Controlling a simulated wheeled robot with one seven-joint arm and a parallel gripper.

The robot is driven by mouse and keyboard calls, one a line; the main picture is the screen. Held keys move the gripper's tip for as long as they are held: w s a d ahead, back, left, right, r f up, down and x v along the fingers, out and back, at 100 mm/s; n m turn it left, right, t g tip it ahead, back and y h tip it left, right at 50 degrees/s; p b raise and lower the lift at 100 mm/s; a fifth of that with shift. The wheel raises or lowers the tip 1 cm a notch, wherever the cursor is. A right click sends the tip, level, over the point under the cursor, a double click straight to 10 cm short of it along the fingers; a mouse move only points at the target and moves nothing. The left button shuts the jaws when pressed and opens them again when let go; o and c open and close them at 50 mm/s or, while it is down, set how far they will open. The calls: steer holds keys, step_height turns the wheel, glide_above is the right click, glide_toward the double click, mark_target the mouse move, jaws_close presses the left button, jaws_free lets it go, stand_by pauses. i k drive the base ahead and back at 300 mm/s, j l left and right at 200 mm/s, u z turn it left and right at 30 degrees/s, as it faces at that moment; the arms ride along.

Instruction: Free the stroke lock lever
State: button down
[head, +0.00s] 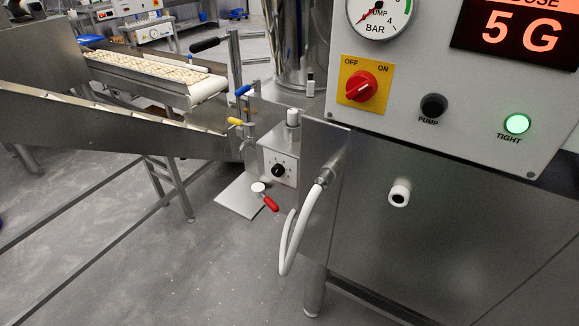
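Several levers show beside the steel machine in the head view, and no label I can read says which is the stroke lock lever. A red-handled lever (271,203) with a white round cap (258,187) sits low, below the box with a black knob (278,170), its red end pointing down to the right. A yellow-handled lever (235,122) and a blue-handled lever (243,90) sit higher on the left. Nothing touches these levers. My gripper is not in view.
A control panel (470,105) stands close on the right, with a red rotary switch (361,87), a lit green TIGHT light (517,124) and a "5 G" display. A white hose (287,245) loops below it. A conveyor (150,68) carries pasta at left. Floor (190,280) at lower left is mostly clear.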

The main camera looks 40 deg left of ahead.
mark_target(258, 189)
steer(key=u, duration=1.75)
steer(key=i+l+u, duration=0.1)
steer(key=i+u, duration=0.35)
steer(key=i+l+u, duration=0.2)
steer(key=u, duration=0.3)
steer(key=i, duration=0.1)
